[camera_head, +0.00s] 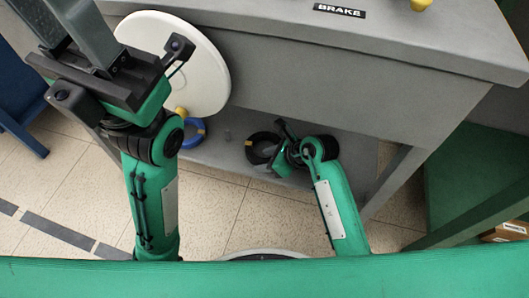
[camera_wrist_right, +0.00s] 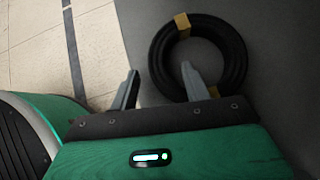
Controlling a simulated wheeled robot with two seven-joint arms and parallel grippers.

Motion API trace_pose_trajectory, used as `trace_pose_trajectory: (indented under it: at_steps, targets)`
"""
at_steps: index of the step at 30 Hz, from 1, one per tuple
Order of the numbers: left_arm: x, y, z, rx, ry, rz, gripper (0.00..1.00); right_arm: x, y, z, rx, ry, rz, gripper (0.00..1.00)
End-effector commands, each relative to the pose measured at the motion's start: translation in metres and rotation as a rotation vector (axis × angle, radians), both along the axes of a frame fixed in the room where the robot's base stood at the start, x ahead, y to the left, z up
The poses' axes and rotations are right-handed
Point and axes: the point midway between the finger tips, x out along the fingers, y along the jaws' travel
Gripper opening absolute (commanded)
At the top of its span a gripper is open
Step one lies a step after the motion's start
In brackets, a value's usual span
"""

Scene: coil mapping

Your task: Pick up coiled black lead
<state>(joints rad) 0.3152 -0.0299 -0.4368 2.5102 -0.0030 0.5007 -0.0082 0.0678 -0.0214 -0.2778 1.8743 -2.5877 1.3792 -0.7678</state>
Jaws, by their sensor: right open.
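The coiled black lead (camera_head: 251,152) lies on the grey lower shelf under the bench. In the right wrist view the black coil (camera_wrist_right: 236,60) is a thick ring with tan bands. My right gripper (camera_wrist_right: 160,68) is open; one fingertip overlaps the ring's opening and the other is outside its left side. The ring's left band shows between the fingertips, but I cannot tell their height above it. In the head view the right gripper (camera_head: 279,132) is beside the coil, partly hidden by its own wrist. My left gripper (camera_head: 75,25) is raised, its fingertips cut off at the top.
A blue coil (camera_head: 199,142) lies on the shelf left of the black one, partly hidden by my left arm. A white disc (camera_head: 208,70) stands by the bench. The grey bench top (camera_head: 250,12), labelled BRAKE, overhangs the shelf. A green structure (camera_head: 470,170) stands at right.

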Motion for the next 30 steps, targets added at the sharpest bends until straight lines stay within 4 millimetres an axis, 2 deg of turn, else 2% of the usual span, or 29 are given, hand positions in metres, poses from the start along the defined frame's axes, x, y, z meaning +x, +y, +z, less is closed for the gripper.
trace_pose_trajectory:
  at_steps: [3,13,14,21,30]
  targets:
    - [-0.0014,0.0019,-0.0004,-0.012,-0.013,-0.003,0.36,0.0025,0.0054,-0.0089,0.001,0.001,0.0,0.48]
    - [-0.0015,0.0026,0.0036,-0.016,-0.014,-0.004,0.36,0.0036,0.0072,-0.0088,-0.001,0.002,-0.001,0.48]
    - [-0.0015,0.0026,0.0036,-0.016,-0.014,-0.004,0.36,0.0036,0.0072,-0.0088,-0.001,0.002,-0.001,0.46]
    - [-0.0015,0.0025,0.0034,-0.015,-0.015,-0.003,0.36,0.0034,0.0073,-0.0089,-0.001,0.002,0.0,0.0]
    - [-0.0016,0.0024,0.0033,-0.015,-0.015,-0.003,0.36,0.0035,0.0071,-0.0089,-0.001,0.002,-0.001,0.0]
